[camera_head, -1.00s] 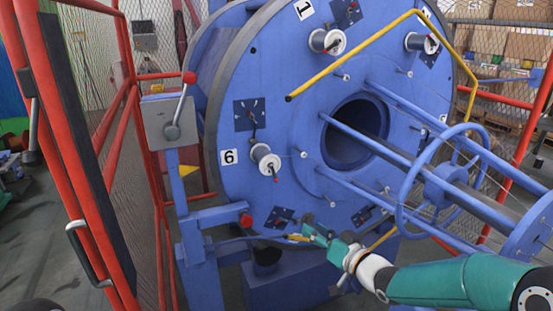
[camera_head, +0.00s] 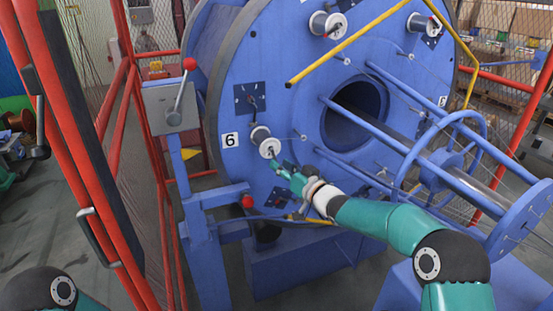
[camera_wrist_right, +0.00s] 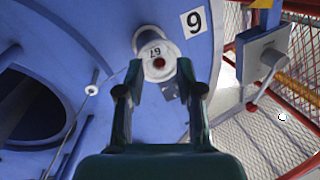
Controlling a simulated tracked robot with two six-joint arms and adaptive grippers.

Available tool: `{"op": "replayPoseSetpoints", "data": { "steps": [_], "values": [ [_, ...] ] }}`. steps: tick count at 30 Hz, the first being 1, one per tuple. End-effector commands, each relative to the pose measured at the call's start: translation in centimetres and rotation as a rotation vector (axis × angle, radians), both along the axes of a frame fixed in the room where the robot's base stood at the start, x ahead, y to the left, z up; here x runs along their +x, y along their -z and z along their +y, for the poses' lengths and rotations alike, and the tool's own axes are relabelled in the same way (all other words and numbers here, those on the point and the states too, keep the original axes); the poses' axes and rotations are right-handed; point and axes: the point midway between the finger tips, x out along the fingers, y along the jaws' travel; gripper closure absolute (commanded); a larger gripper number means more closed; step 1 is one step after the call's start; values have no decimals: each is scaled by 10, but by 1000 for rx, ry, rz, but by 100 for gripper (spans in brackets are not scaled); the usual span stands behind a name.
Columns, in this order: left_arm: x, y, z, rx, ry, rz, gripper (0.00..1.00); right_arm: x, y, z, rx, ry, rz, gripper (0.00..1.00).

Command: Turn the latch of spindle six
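The plate marked 6 (camera_head: 230,140) is on the blue disc, left of the spindle six spool (camera_head: 262,140). My right gripper (camera_head: 276,164) is just below and in front of the spool and hides the latch in the head view. In the right wrist view my right gripper (camera_wrist_right: 175,68) is open, its fingers apart with the spool face between or beyond the tips. Contact cannot be told. My left gripper is out of view.
A grey box with a red-knobbed lever (camera_head: 178,100) stands left of the disc. A yellow bent bar (camera_head: 350,43) crosses in front of the disc above. Blue rods and a handwheel (camera_head: 440,160) are to the right. A red fence gate (camera_head: 75,140) is at left.

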Motion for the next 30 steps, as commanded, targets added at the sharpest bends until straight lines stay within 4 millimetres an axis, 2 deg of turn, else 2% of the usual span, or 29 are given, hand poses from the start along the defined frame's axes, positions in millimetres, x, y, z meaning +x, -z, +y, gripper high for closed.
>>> {"op": "replayPoseSetpoints", "data": {
  "steps": [7,20,27,30],
  "values": [
    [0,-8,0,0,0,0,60,23,-1,14,0,1,0,64],
    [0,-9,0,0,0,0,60,28,0,17,0,1,0,64],
    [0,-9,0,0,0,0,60,28,0,17,0,2,1,100],
    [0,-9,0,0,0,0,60,28,0,16,0,2,1,100]
  ]
}}
